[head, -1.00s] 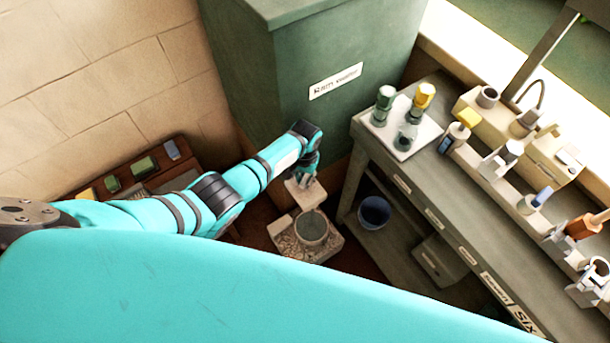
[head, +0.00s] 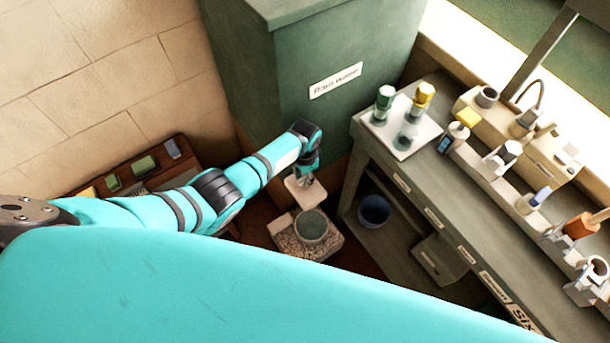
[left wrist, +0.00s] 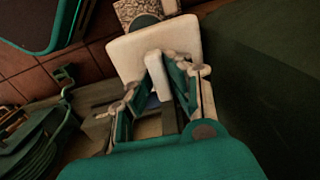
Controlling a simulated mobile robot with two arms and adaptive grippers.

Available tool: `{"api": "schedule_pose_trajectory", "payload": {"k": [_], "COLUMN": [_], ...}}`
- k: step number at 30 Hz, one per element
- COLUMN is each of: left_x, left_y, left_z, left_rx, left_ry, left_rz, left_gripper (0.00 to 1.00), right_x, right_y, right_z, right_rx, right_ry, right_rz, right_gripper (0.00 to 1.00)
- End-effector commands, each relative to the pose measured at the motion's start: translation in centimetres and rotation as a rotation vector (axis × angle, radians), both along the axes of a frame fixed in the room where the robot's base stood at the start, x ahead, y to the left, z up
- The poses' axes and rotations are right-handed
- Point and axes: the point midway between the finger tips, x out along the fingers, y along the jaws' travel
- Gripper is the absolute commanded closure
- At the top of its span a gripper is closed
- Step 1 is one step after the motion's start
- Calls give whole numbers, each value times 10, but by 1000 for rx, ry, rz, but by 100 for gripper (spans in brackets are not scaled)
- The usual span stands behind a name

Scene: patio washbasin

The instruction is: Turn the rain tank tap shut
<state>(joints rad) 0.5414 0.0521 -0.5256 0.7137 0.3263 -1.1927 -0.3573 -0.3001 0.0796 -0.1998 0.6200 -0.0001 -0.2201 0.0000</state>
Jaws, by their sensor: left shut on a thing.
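The green rain tank (head: 340,110) with its white label stands in the upper middle of the head view. My left gripper (head: 306,178) is low at the front of the tank, above a pale square plate (head: 304,190). In the left wrist view, my left gripper (left wrist: 156,82) is shut on a white tap handle (left wrist: 156,68), which shows between the fingers. The pale plate (left wrist: 125,50) lies just behind it. The tap's body and outlet are hidden by the gripper and plate. My right gripper is in neither view.
A grey bucket (head: 312,226) stands on a pebbled tray (head: 281,236) below the gripper. The workbench (head: 396,183) is close on the right, with a dark blue bucket (head: 374,211) on its lower shelf. A brown rack (head: 181,170) stands left by the wall.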

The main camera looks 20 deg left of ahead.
Motion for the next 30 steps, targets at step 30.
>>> {"api": "schedule_pose_trajectory", "payload": {"k": [30], "left_x": [1], "left_y": [0], "left_z": [11], "left_rx": [0], "left_ry": [-2], "left_rz": [-6], "left_gripper": [61], "right_x": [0], "right_y": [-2], "right_z": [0], "right_rx": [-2], "right_ry": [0], "right_rz": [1], "right_gripper": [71]}}
